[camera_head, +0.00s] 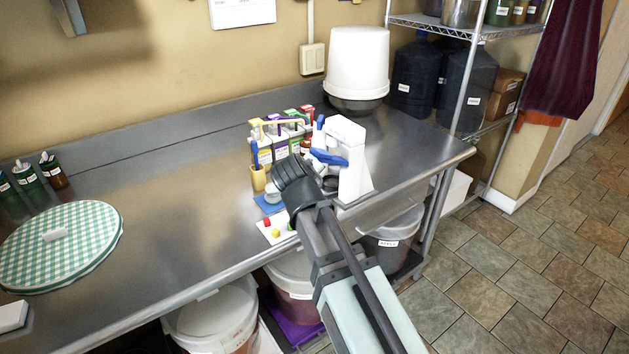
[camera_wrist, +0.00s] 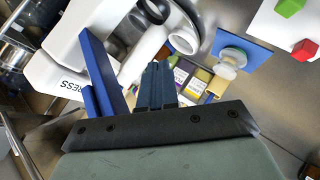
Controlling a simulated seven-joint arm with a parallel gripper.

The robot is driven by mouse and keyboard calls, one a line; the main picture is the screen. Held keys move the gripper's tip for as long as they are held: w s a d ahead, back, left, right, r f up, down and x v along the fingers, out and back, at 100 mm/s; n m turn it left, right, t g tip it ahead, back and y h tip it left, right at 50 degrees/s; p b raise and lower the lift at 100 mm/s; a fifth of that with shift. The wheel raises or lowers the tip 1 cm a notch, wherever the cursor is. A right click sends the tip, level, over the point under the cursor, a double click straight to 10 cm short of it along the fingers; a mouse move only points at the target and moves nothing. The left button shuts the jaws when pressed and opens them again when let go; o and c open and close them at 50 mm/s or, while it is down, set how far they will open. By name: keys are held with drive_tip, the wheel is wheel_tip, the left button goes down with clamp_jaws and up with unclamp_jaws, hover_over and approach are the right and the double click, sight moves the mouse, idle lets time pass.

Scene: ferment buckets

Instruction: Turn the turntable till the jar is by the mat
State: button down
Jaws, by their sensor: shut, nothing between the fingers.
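My gripper (camera_head: 291,170) is shut and empty, above the counter beside the white press. Its closed fingers (camera_wrist: 160,78) show in the wrist view, pointing toward the carton group. A small pale-topped jar (camera_wrist: 232,58) is on a blue square mat (camera_wrist: 253,50) in the wrist view. The mat (camera_head: 265,207) shows left of my gripper in the head view. I cannot clearly make out a turntable. A round green-checked disc (camera_head: 85,262) lies at the counter's left, with a small white block (camera_head: 54,235) on it; I cannot tell whether it turns.
The white press (camera_head: 352,165) with blue levers stands close to my gripper's right. A white board (camera_wrist: 270,22) holds coloured cubes. The counter (camera_head: 170,210) between disc and cartons is clear.

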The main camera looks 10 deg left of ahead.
drive_tip(key=w+a+r, duration=0.2)
drive_tip(key=a+r, duration=0.2)
drive_tip(key=m+g+h, duration=0.4)
drive_tip(key=m, duration=0.4)
approach(320, 185)
drive_tip(key=x, duration=0.5)
drive_tip(key=shift+w+d+f, duration=0.1)
drive_tip(key=shift+w+d, duration=0.05)
